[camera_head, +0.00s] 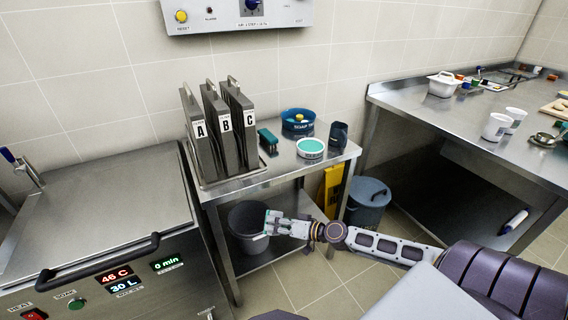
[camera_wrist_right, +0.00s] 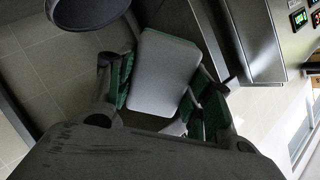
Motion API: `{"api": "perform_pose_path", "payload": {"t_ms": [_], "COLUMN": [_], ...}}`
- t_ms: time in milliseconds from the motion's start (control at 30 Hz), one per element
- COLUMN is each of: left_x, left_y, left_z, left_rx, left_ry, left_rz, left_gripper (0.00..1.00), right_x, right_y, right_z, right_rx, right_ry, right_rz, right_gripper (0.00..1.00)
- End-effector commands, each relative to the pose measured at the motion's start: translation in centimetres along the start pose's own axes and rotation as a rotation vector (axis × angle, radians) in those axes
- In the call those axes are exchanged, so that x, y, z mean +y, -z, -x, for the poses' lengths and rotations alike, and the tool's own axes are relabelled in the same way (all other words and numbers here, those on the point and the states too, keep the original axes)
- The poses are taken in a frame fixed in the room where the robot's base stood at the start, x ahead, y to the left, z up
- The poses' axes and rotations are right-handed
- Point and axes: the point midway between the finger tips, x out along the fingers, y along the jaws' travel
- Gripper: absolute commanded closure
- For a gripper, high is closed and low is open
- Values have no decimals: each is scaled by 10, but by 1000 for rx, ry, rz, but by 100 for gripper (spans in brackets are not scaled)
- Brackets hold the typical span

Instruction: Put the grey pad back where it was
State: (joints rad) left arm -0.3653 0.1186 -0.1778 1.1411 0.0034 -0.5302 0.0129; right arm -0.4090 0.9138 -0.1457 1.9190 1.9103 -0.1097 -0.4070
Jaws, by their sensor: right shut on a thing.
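The grey pad (camera_wrist_right: 165,72) is a flat, rounded rectangle with a green edge in the right wrist view. My right gripper (camera_wrist_right: 160,95) is shut on it, with a green-padded finger on either side. In the head view my right gripper (camera_head: 268,222) is in front of the small steel table, below its top and by the grey bucket (camera_head: 240,213); the pad is hard to make out there. My left gripper is not in view.
A lidded blue bin (camera_head: 368,195) stands right; a steel machine (camera_head: 100,215) left.

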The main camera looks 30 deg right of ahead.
Motion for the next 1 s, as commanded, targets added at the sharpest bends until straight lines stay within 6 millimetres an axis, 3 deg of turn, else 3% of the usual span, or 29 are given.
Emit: {"api": "perform_pose_path", "payload": {"t_ms": [533, 1000], "left_x": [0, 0], "left_y": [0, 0], "left_z": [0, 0], "left_rx": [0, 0], "left_ry": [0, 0], "left_rz": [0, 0], "left_gripper": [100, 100], "right_x": [20, 30], "right_y": [9, 18], "right_z": [11, 41], "right_rx": [-269, -516], "right_ry": [87, 156], "right_rz": [107, 235], "right_gripper": [68, 68]}}
